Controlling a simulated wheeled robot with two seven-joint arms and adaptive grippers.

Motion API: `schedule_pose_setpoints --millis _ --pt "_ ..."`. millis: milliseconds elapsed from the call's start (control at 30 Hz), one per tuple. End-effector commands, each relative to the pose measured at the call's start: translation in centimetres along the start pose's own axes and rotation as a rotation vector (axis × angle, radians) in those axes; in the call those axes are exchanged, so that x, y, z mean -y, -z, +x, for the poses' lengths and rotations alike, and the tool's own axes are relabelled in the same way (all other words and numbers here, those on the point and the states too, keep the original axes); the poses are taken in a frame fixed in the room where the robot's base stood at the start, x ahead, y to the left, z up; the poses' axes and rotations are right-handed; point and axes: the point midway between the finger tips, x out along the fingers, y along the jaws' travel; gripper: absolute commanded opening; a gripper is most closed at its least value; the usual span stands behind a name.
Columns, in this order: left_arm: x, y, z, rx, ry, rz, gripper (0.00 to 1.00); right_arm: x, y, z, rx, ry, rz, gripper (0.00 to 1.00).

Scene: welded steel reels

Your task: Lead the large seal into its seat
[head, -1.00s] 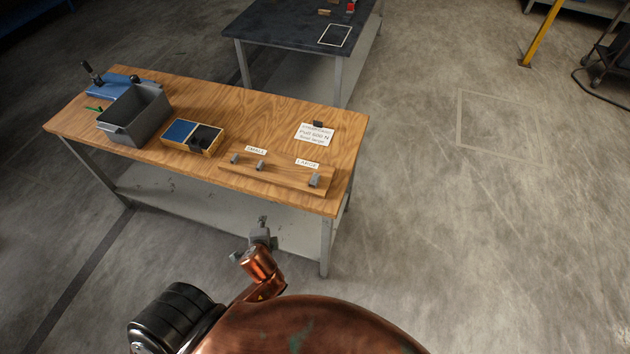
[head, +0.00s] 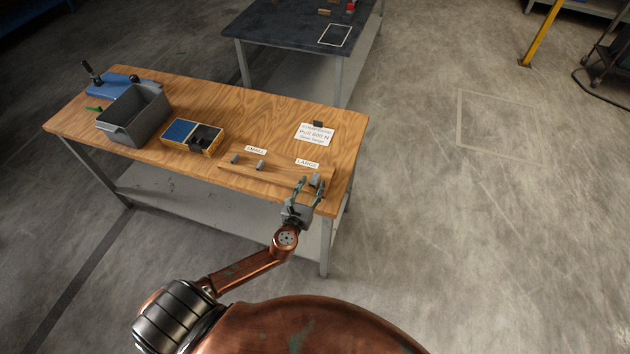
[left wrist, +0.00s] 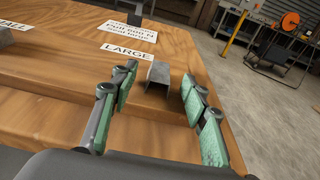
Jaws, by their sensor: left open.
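The large seal (head: 316,180) is a small grey folded metal piece on the wooden rack by the "LARGE" label (head: 307,163). The seal also shows in the left wrist view (left wrist: 158,76), with its channel-like end toward me. My left gripper (head: 311,189) is open and empty at the rack's right end. Two smaller grey seals (head: 259,165) sit by the "SMALL" label. I cannot make out the seat. My right gripper is not in view.
On the wooden bench (head: 260,117) stand a grey bin (head: 134,114), a blue device (head: 112,84) with a lever, a wooden tray (head: 192,136) with blue and black contents, and a printed card (head: 314,134). A dark table (head: 290,30) stands behind.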

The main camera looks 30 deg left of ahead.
Motion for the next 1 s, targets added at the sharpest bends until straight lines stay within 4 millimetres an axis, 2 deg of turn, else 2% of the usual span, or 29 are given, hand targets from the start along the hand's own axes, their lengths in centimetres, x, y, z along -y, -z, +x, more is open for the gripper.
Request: schedule_pose_setpoints --millis 100,200,500,900,1000 --pt "0.0 -0.3 1.9 0.001 -0.001 0.000 0.42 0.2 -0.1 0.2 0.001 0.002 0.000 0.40" --pt "0.0 -0.2 2.9 0.000 -0.002 -0.001 0.42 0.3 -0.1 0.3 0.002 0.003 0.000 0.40" --pt "-0.1 -0.3 3.3 0.000 -0.002 -0.003 0.42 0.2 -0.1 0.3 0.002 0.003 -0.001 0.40" --pt "0.0 -0.3 3.3 0.000 -0.002 -0.003 0.14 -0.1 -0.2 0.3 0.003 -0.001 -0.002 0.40" --pt "0.0 -0.3 3.3 0.000 -0.002 -0.003 0.11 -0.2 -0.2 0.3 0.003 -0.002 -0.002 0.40"
